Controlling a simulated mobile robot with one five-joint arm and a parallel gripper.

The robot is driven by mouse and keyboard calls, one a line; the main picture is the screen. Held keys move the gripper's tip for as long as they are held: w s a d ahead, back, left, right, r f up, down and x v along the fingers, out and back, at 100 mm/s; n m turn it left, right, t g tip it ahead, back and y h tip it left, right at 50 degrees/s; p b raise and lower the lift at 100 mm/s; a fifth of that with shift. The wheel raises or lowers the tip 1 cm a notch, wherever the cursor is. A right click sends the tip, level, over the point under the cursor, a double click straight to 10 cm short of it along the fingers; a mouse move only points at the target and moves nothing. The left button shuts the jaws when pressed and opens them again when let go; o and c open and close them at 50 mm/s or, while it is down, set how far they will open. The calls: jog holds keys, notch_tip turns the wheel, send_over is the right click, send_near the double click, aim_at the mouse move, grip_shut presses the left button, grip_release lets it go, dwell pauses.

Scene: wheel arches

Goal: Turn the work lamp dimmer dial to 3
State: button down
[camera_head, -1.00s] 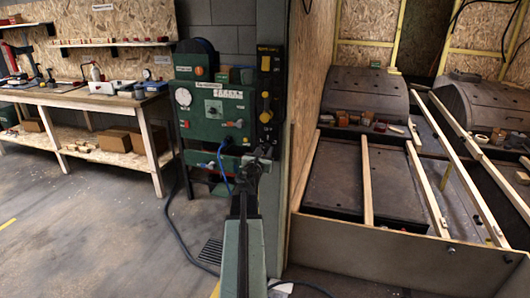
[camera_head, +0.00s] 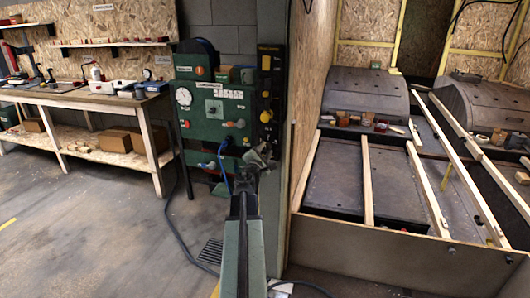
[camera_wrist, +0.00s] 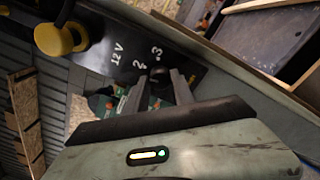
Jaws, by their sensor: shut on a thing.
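The black panel (camera_head: 269,105) stands upright at the middle of the head view, at the wall's end. In the wrist view the panel (camera_wrist: 108,38) carries a white "12 V" mark and the numerals 2 and 3. A small dark dial (camera_wrist: 158,72) sits below these numerals. My gripper (camera_wrist: 160,82) is shut on the dial, with one finger on each side. Its pointer cannot be made out between the fingers. In the head view my gripper (camera_head: 260,154) is at the panel's lower part and hides the dial.
A green control board (camera_head: 212,108) with a gauge, switches and a blue cable is just left. A workbench (camera_head: 85,98) stands farther left. The floor before it is clear.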

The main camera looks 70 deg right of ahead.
jog(key=m, duration=1.1)
jog(key=shift+m, duration=1.7)
jog(key=c, duration=1.1)
grip_release()
jog(key=shift+o, duration=0.2)
